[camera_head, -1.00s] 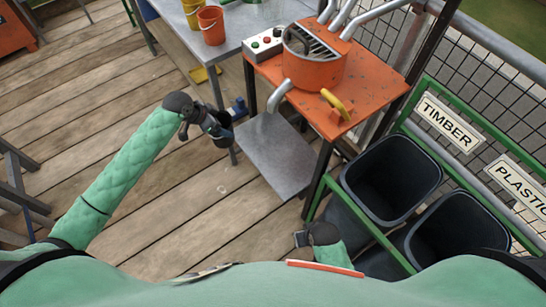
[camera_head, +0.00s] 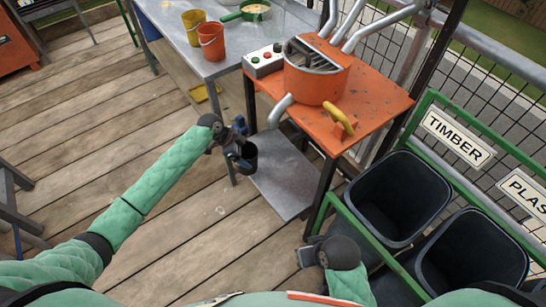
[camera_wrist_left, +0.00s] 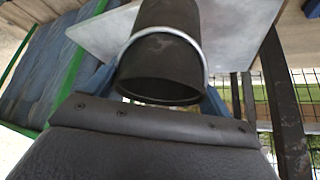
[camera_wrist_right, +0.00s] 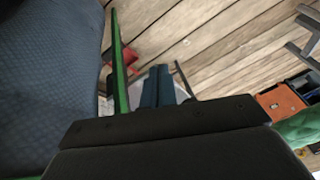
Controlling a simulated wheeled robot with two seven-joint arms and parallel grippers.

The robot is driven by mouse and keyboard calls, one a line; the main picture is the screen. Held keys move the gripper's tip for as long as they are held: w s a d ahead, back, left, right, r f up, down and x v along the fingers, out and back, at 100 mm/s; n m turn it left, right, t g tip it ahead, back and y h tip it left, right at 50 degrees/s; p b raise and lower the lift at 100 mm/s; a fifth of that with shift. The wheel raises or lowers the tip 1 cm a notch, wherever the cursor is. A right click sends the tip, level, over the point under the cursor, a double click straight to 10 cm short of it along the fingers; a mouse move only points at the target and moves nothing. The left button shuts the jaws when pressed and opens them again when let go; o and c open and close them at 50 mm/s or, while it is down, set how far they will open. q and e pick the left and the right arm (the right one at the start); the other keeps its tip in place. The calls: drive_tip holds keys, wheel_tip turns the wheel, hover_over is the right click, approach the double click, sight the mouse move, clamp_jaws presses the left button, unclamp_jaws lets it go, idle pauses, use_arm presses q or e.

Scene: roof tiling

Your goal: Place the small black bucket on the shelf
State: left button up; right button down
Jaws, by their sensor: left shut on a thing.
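The small black bucket (camera_head: 248,162) is in my left gripper (camera_head: 239,143), at the left edge of the grey metal shelf (camera_head: 287,178) under the orange machine table. In the left wrist view the bucket (camera_wrist_left: 160,65) sits between the blue fingers, with its pale handle around it and the shelf (camera_wrist_left: 235,30) behind. I cannot tell whether the bucket touches the shelf. The shelf is bare. My right gripper (camera_wrist_right: 158,86) has its blue fingers together and empty, beside the green bin frame; its fingertips are hidden in the head view.
The orange table (camera_head: 375,92) and its dark legs stand over the shelf. A grey workbench (camera_head: 185,42) to the left carries an orange bucket (camera_head: 211,42), a yellow bucket (camera_head: 193,27) and a green pan (camera_head: 250,12). Black bins (camera_head: 400,195) in a green frame stand at right.

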use_arm(q)
drive_tip(key=d+f+p, duration=0.2)
drive_tip(key=d+f, duration=0.1)
drive_tip(key=d, duration=0.7)
drive_tip(key=shift+w+d+f+p, duration=0.15)
drive_tip(key=shift+w+f+p, duration=0.1)
drive_tip(key=shift+w+p, duration=0.1)
use_arm(e)
drive_tip(key=s+d+r+g+h, duration=0.1)
drive_tip(key=d+r, duration=0.2)
drive_tip(key=r, duration=0.1)
drive_tip(key=shift+s+d+r+m, duration=0.25)
drive_tip(key=shift+s+d+m, duration=0.05)
drive_tip(key=shift+d, duration=0.1)
use_arm(q)
drive_tip(key=o, duration=1.1)
drive_tip(key=shift+f, duration=0.1)
drive_tip(key=shift+o, duration=0.2)
use_arm(e)
drive_tip(key=shift+w+f, duration=0.1)
drive_tip(key=shift+f, duration=0.1)
drive_tip(key=shift+d, duration=0.1)
